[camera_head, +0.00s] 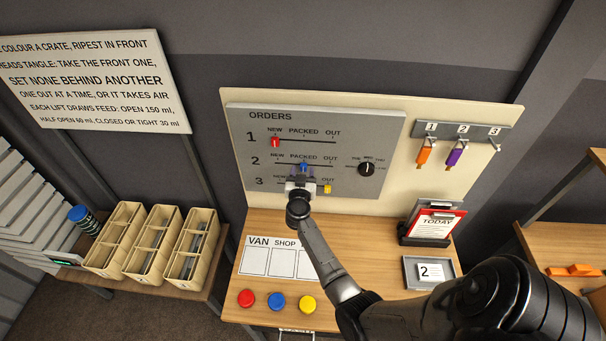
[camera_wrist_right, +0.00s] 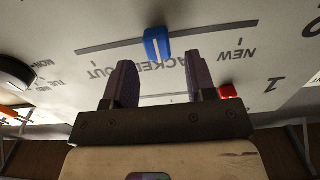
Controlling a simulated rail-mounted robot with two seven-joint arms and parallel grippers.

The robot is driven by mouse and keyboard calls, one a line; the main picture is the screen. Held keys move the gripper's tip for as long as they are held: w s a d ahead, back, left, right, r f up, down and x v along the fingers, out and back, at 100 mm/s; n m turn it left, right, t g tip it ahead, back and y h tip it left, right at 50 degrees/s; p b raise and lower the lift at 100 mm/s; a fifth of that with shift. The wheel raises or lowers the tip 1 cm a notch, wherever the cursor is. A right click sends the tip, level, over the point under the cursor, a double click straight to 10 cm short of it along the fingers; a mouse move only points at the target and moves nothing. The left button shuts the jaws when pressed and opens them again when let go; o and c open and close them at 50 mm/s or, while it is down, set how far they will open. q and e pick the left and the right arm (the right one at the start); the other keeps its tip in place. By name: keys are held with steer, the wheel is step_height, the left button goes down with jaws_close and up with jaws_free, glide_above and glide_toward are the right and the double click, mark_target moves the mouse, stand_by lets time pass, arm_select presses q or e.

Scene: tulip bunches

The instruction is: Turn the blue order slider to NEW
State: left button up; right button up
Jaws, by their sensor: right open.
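The blue order slider (camera_head: 304,167) sits on row 2 of the grey ORDERS board (camera_head: 375,125), under the word PACKED, midway along its track. NEW is at the left end of that track in the head view. My right gripper (camera_head: 301,183) is in front of the board, just below the blue slider. In the right wrist view, where the lettering is upside down, the open fingers (camera_wrist_right: 161,85) are empty and the blue slider (camera_wrist_right: 157,44) shows past their tips, roughly centred between them. Contact is not visible. My left gripper is out of view.
A red slider (camera_head: 276,142) is at NEW on row 1, and a yellow slider (camera_head: 327,188) is at OUT on row 3. A black dial (camera_head: 366,169) is right of the tracks. Red, blue and yellow discs lie on the desk (camera_head: 385,300) below.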

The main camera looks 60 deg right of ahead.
steer(key=shift+b+x, duration=0.35)
steer(key=shift+x, duration=0.6)
jaws_close()
